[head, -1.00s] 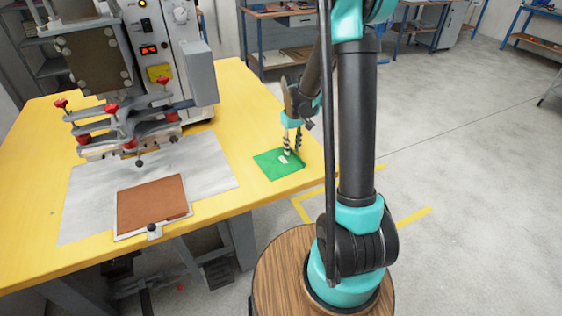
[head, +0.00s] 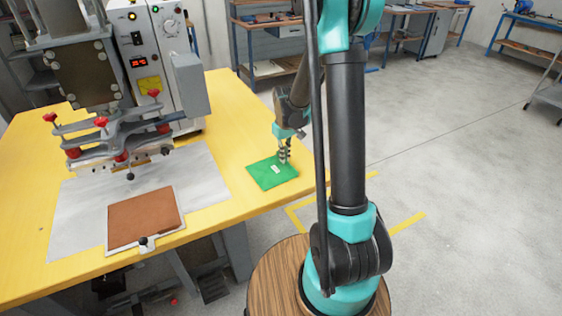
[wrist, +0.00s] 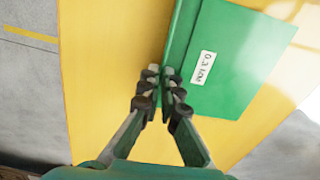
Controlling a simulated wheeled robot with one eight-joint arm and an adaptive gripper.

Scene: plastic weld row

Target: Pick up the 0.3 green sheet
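The green sheet (head: 262,178) lies near the right edge of the yellow table. In the wrist view the green sheet (wrist: 235,65) carries a white label (wrist: 203,68) that reads about "0.3 mm". A narrow raised green lip runs along its left side there. My gripper (head: 284,158) is at the sheet's far right edge. In the wrist view the fingertips of my gripper (wrist: 161,76) are close together with the near end of the green lip between them. They look shut on it. The sheet still appears to rest on the table.
The welding press (head: 125,75) stands on the yellow table (head: 225,110) to the left, above a grey plate (head: 80,205). A brown sheet (head: 143,212) lies at the plate's front. Workbenches (head: 270,45) stand behind. The floor right of the table is open.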

